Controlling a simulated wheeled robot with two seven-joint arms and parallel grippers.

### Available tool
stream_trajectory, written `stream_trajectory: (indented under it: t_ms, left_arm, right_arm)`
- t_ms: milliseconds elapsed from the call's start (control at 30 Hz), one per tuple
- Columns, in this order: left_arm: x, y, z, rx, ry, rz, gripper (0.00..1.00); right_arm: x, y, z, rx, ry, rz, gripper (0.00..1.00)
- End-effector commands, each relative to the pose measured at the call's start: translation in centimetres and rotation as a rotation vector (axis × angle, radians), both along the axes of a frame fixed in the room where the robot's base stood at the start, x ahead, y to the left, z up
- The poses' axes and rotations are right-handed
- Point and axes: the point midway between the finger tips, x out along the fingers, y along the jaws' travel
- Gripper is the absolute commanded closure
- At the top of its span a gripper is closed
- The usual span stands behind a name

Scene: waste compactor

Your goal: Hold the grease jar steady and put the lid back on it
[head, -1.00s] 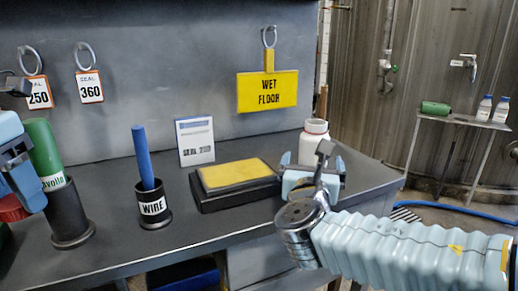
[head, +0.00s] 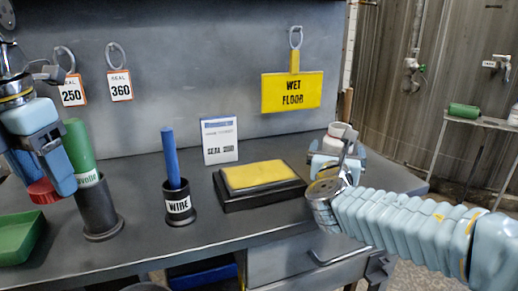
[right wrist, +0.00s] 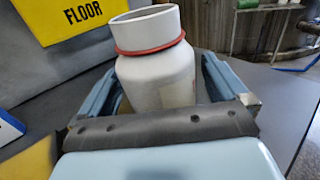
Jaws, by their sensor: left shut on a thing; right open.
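The white grease jar (head: 340,130) stands upright near the right end of the workbench. In the right wrist view the jar (right wrist: 160,75) has an open mouth and a red ring round its neck. My right gripper (head: 339,150) is open, with one finger on each side of the jar's body; I cannot tell if either touches it. In the head view it hides much of the lower jar. My left gripper (head: 42,180), at the far left, is shut on a red lid (head: 42,191) and holds it low between its fingers, well away from the jar.
A green tray (head: 18,240) lies at the left. A black holder (head: 98,208) with a green tube (head: 80,150) and a WIRE cup (head: 179,207) with a blue rod stand on the bench.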

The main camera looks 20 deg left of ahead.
Motion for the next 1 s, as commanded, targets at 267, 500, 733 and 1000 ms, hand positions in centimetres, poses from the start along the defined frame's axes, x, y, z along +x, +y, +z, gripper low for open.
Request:
stream_trajectory:
  t_ms: [267,500,733,1000]
  left_arm:
    - [0.0,0.0,0.01,0.0,0.0,0.0,0.71]
    - [0.0,0.0,0.01,0.0,0.0,0.0,0.71]
    - [0.0,0.0,0.01,0.0,0.0,0.0,0.71]
    - [0.0,0.0,0.02,0.0,0.0,0.0,0.71]
  right_arm:
    - [0.18,0.01,-0.01,0.0,-0.001,0.0,0.01]
    - [0.16,0.02,-0.01,0.0,-0.001,0.0,0.25]
    - [0.15,0.02,-0.01,0.0,0.0,0.0,0.6]
    - [0.14,0.02,0.11,0.001,-0.002,0.0,0.76]
